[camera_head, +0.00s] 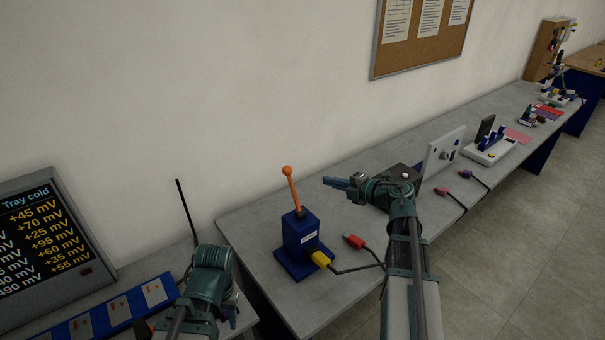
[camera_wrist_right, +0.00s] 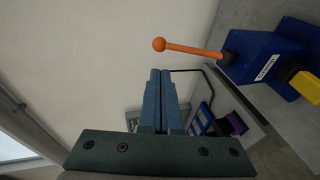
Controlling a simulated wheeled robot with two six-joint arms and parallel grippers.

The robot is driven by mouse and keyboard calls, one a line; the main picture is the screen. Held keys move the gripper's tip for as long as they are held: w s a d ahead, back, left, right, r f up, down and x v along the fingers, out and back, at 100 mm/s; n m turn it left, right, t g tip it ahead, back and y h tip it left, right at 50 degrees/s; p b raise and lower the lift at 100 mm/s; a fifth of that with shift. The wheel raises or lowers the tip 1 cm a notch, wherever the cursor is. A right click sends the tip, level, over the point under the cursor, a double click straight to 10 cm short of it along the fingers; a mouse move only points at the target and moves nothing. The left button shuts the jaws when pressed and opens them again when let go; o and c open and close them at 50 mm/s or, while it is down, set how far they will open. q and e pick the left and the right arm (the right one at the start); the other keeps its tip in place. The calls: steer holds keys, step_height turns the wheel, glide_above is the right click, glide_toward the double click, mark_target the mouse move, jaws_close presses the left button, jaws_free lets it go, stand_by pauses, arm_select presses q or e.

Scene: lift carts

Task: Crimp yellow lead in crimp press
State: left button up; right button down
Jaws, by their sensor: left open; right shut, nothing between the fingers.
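The blue crimp press (camera_head: 300,236) stands on the grey bench, its orange lever (camera_head: 292,190) with a round knob pointing up. The yellow lead (camera_head: 321,259) sits at the press's lower front, its dark cable running right; how deep it sits is unclear. My right gripper (camera_head: 329,183) is shut and empty, to the right of the lever and apart from it. In the right wrist view its fingers (camera_wrist_right: 160,80) are together, with the lever (camera_wrist_right: 190,48), press (camera_wrist_right: 250,55) and yellow lead (camera_wrist_right: 305,85) to their right. My left gripper (camera_head: 212,262) is at lower left, its fingers mostly hidden.
A red lead (camera_head: 354,241) lies right of the press. A display (camera_head: 42,235) and a blue tray (camera_head: 112,315) are at left. A dark rod (camera_head: 186,208) stands beside my left arm.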

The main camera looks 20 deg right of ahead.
mark_target(291, 171)
steer(key=b+x, duration=0.3)
steer(key=x, duration=0.9)
steer(key=shift+w+a+f, duration=0.15)
steer(key=shift+w+a, duration=0.05)
steer(key=shift+w, duration=0.15)
steer(key=shift+w+a+f, duration=0.1)
steer(key=shift+w+a, duration=0.2)
steer(key=shift+w, duration=0.1)
steer(key=shift+w+a+b, duration=0.25)
steer(key=shift+w+b, duration=0.25)
steer(key=shift+w, duration=0.15)
steer(key=shift+w+f, duration=0.1)
steer(key=shift+a, duration=0.1)
